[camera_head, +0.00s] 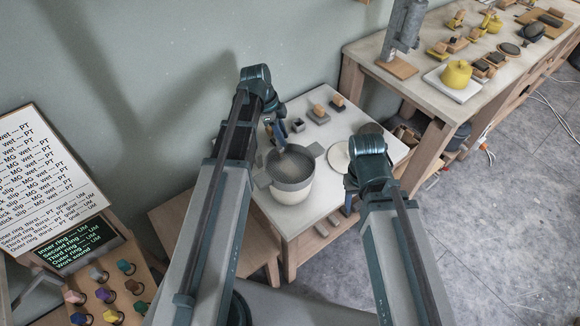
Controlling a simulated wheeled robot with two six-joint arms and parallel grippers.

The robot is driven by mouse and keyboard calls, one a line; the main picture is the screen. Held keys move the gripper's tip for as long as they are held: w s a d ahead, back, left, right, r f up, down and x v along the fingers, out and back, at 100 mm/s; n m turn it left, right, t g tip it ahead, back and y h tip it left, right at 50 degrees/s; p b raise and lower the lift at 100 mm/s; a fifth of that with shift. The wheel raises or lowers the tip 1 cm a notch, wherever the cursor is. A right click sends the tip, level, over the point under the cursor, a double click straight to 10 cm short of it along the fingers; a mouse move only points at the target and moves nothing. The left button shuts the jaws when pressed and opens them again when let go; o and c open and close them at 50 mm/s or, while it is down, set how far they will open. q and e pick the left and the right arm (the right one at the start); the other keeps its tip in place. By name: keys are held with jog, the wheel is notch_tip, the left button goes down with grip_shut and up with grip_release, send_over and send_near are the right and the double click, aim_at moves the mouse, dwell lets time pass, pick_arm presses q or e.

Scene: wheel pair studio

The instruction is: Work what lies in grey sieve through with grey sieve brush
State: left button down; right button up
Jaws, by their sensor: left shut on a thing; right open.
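The grey sieve (291,184) sits on top of a pale round bucket (292,196) on the small white-topped table. Its grey inside is visible, but I cannot make out what lies in it. My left gripper (272,119) is above the sieve's far left side, shut on the slim handle of what looks like the grey sieve brush (281,141). The brush points down toward the sieve; I cannot tell whether it touches the mesh. My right gripper (350,184) is open near the table's right front side, right of the sieve, partly hidden by its own arm.
Small blocks with wooden tops (318,112) stand at the table's back. A pale round disc (340,156) lies partly behind my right arm. A longer bench (425,90) with a yellow pot (456,74) stands at the upper right. A text board (45,165) is at left.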

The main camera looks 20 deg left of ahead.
pick_arm(q)
jog(key=shift+r, duration=0.25)
notch_tip(320, 180, up, 4)
jog(key=p, duration=0.4)
jog(key=shift+r, duration=0.1)
dwell(0.7)
